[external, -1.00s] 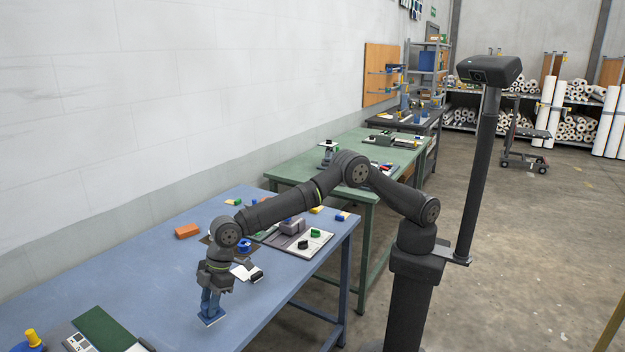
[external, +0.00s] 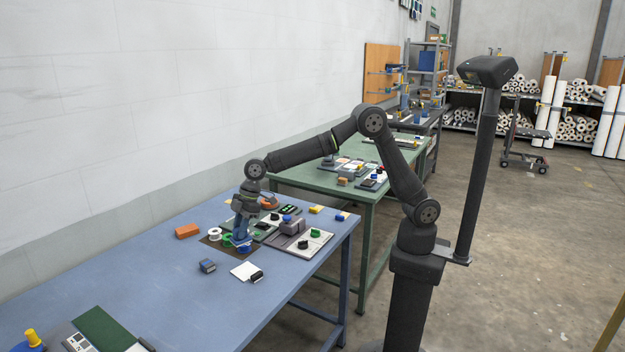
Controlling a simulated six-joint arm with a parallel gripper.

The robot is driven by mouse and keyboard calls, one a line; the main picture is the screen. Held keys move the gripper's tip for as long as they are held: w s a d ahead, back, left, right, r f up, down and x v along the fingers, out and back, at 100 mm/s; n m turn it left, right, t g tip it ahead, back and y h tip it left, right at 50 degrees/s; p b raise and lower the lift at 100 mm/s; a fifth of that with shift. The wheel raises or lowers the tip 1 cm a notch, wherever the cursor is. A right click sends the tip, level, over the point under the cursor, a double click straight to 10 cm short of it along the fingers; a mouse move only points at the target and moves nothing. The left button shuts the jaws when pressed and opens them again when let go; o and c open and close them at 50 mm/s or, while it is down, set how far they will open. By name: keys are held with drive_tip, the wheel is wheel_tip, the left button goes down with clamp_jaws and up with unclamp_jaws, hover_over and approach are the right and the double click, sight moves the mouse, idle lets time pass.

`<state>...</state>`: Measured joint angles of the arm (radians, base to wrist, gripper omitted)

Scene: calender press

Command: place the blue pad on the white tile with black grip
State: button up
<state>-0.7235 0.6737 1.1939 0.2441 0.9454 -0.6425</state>
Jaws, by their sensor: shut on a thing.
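My gripper (external: 242,236) points down over a dark mat at the middle of the table's far part. It is shut on a flat blue piece with a light edge, seemingly the blue pad (external: 241,240), partly hidden by the fingers. The white tile (external: 243,270) lies flat on the blue table, in front of the mat and below my gripper in the picture. Its black grip (external: 257,276) is at its right end. The tile's top looks bare, and the held pad is apart from it.
A dark blue block (external: 207,266) lies left of the tile. An orange-brown block (external: 187,231) lies behind left. A grey press-like fixture (external: 292,226) stands right.

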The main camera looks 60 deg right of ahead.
drive_tip(key=d, duration=1)
approach(243, 274)
drive_tip(key=shift+w+a+r+m, duration=0.1)
drive_tip(key=shift+a+m, duration=0.1)
drive_tip(key=shift+a, duration=0.25)
drive_tip(key=shift+w+a+r+m, duration=0.1)
drive_tip(key=shift+a+m, duration=0.1)
drive_tip(key=shift+a, duration=0.2)
drive_tip(key=shift+f, duration=2)
drive_tip(key=shift+f, duration=0.1)
drive_tip(key=o, duration=1)
